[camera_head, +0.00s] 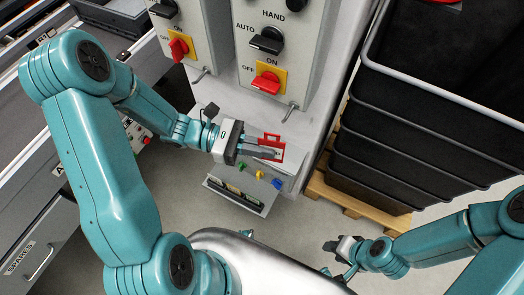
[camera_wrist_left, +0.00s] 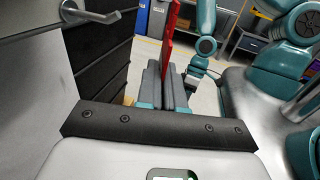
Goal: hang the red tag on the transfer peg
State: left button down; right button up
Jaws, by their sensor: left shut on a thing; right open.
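The red tag (camera_head: 271,147), a red frame with a pale face, is between the fingers of my left gripper (camera_head: 262,152), which is shut on it. In the left wrist view the tag (camera_wrist_left: 170,32) stands upright, edge-on, between the closed fingers (camera_wrist_left: 167,88). A metal peg (camera_head: 291,112) sticks out below the right switch, above and apart from the tag. Another peg (camera_head: 199,77) is below the left switch. A bent peg (camera_wrist_left: 92,14) shows at upper left in the left wrist view. No peg label is readable. My right gripper (camera_head: 337,248) is open, low and away from the panel.
Red rotary switches (camera_head: 267,82) sit on yellow plates above the pegs. A small rack (camera_head: 240,196) with coloured pieces above it is below my left gripper. Stacked black bins (camera_head: 420,130) on a wooden pallet (camera_head: 345,195) stand right. A drawer cabinet (camera_head: 35,245) is left.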

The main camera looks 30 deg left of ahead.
pick_arm(q)
jog(key=shift+w+f, duration=0.15)
jog(key=shift+w, duration=1)
jog(key=w+f+b, duration=0.1)
jog(key=w, duration=0.5)
jog(key=shift+d, duration=0.15)
jog(key=shift+f, duration=0.1)
jog(key=c, duration=1.2)
grip_release()
jog(key=b+v, duration=0.1)
jog(key=v, duration=1.5)
jog(key=shift+s, duration=0.1)
